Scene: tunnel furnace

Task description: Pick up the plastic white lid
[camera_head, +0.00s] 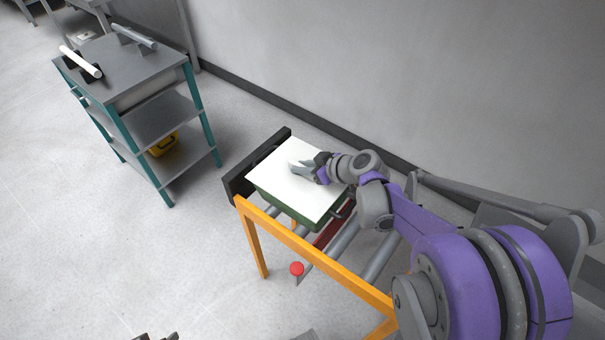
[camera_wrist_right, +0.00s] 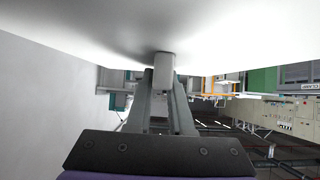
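The white lid (camera_head: 275,176) is a flat plate lying on top of a green box (camera_head: 285,209) on an orange-framed roller stand. My right gripper (camera_head: 293,167) is over the middle of the lid, its fingers low at the surface. In the right wrist view the lid's white surface (camera_wrist_right: 230,25) fills the top. A small pale block (camera_wrist_right: 164,68) stands out from it between my right fingertips (camera_wrist_right: 164,80). The fingers seem to lie along its two sides; whether they grip it is unclear. Dark tips, likely my left gripper (camera_head: 158,337), barely show at the bottom edge.
The orange stand (camera_head: 251,240) has a dark end plate (camera_head: 238,183) at its left and a red button (camera_head: 297,268) in front. A grey shelf cart (camera_head: 140,75) with teal legs stands at the upper left. The wall is close behind the stand. The left floor is clear.

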